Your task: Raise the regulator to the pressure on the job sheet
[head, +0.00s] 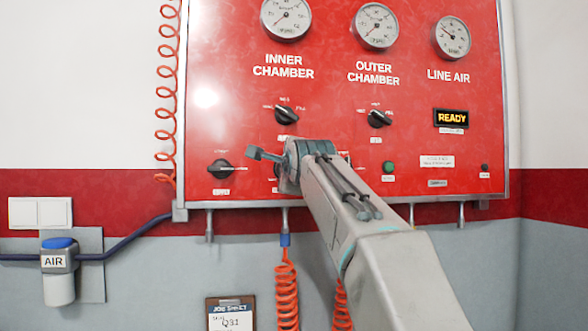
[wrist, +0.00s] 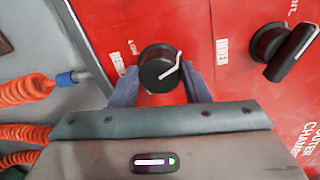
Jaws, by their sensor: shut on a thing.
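My gripper (head: 277,168) is at the lower part of the red panel (head: 330,75), below the inner chamber selector (head: 287,115). In the wrist view my gripper (wrist: 160,87) has one finger on each side of a round black knob (wrist: 158,68) with a white pointer, shut on it. In the head view this knob is mostly hidden behind the gripper. I cannot tell its marking. The inner chamber gauge (head: 287,16), outer chamber gauge (head: 376,25) and line air gauge (head: 452,38) are too small to read. The job sheet (head: 231,315) shows "Q31"; its lower part is cut off.
A second black knob (head: 220,168) is left of my gripper; the outer chamber selector (head: 378,119) and a green button (head: 388,168) are to the right. A display (head: 451,118) reads READY. Orange coiled hoses (head: 287,290) hang below. An AIR unit (head: 58,270) is at left.

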